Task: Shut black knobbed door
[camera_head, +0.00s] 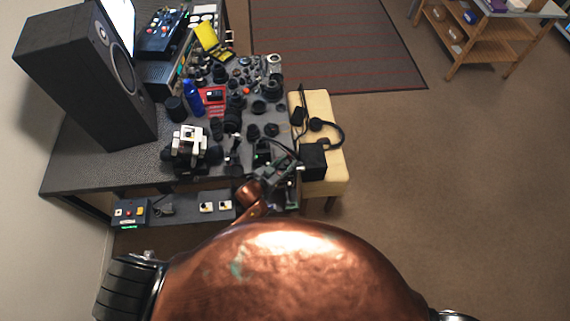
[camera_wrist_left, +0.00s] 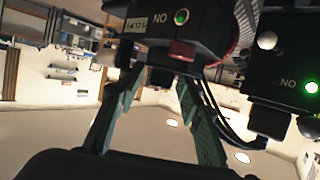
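In the left wrist view, which looks upside down, a black box with a "NO" label, a green light and a red knob (camera_wrist_left: 182,50) hangs close beyond my fingertips. A second black panel (camera_wrist_left: 285,75) with "NO", a green light and a pale round knob (camera_wrist_left: 267,40) is at the right. I cannot tell which part is the knobbed door, or how far open it stands. My left gripper (camera_wrist_left: 157,82) has its green fingers apart, with nothing clearly held between them. In the head view, my left gripper (camera_head: 275,172) is at the desk's right edge. My right gripper is out of view.
The grey desk (camera_head: 95,160) holds a black speaker (camera_head: 75,70), a blue bottle (camera_head: 193,98), a white-and-black device (camera_head: 188,142) and several dark lens parts. A cream bench (camera_head: 335,180) with a black box (camera_head: 313,160) and headphones stands right of it.

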